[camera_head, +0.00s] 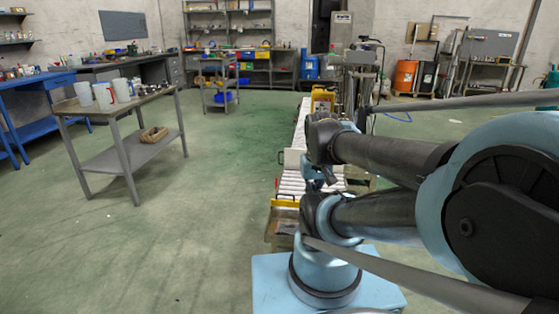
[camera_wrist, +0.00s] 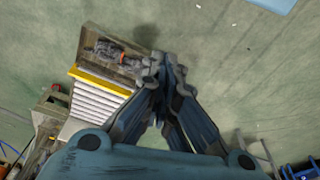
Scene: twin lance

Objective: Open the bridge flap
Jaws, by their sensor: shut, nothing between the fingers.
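A roller conveyor with white rollers (camera_head: 292,184) runs away from me beside my arm; its rollers also show in the wrist view (camera_wrist: 97,103). A yellow bar (camera_head: 285,203) crosses its near end, seen too in the wrist view (camera_wrist: 103,80). I cannot tell which part is the bridge flap; a pale upright panel (camera_head: 291,160) stands across the conveyor, and a yellow piece (camera_head: 322,96) is farther along. My gripper (camera_wrist: 168,62) is shut and empty, and in the wrist view its tips overlap the edge of the tray beyond the yellow bar. My arm hides much of the conveyor's right side.
A tray (camera_wrist: 88,39) with dark items adjoins the conveyor's yellow end. A grey table (camera_head: 110,104) with several white containers stands at left. A shelf trolley (camera_head: 219,83) and an orange drum (camera_head: 405,76) are farther back. Green floor (camera_head: 215,190) left of the conveyor is clear.

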